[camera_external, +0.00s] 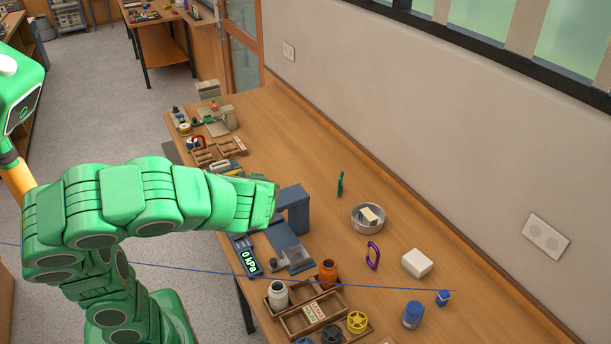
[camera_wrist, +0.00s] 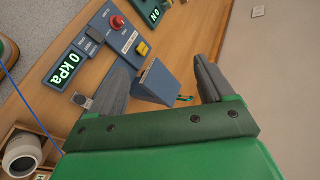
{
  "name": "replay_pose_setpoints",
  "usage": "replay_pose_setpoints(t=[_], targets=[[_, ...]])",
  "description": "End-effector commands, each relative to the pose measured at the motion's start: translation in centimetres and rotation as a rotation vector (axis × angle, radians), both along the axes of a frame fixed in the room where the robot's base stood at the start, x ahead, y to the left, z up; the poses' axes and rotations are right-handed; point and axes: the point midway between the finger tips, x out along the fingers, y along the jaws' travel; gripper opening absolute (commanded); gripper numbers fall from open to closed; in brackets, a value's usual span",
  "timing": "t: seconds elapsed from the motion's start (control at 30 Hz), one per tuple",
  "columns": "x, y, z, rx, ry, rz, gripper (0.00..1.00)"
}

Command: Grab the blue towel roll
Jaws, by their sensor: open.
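A blue cylinder with a pale top (camera_external: 413,315), which looks like the blue towel roll, stands upright on the bench near the lower right in the external view. The wrist view does not show it. My gripper (camera_wrist: 165,72) is open and empty in the wrist view, with its two dark grey fingers spread apart. In the external view the green end of my arm is over the left side of the bench, well left of and farther back than the roll. The fingers are not clear there.
A blue-grey press (camera_external: 293,212) stands beside my arm's end, with a 0 kPa display (camera_external: 249,262) in front. A wooden tray (camera_external: 300,322), orange jar (camera_external: 328,272), purple carabiner (camera_external: 373,256), white box (camera_external: 417,263) and small blue piece (camera_external: 443,298) lie toward the roll. A thin blue line crosses the view.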

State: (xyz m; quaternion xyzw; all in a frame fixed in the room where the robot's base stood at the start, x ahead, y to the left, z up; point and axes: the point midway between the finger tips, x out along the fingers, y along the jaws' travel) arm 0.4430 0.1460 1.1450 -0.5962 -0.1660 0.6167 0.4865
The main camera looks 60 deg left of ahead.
Motion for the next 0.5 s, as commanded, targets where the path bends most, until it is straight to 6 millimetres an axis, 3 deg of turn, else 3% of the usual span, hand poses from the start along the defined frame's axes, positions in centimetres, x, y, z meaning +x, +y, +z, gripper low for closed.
replay_pose_setpoints(t=[0.1,0.27,0.5], targets=[[4.5,-1.2,1.0,0.133,0.024,-0.142,0.81],[10.3,-4.5,1.7,0.296,0.066,-0.344,0.81],[17.9,-12.4,0.4,0.521,0.168,-0.671,0.81]])
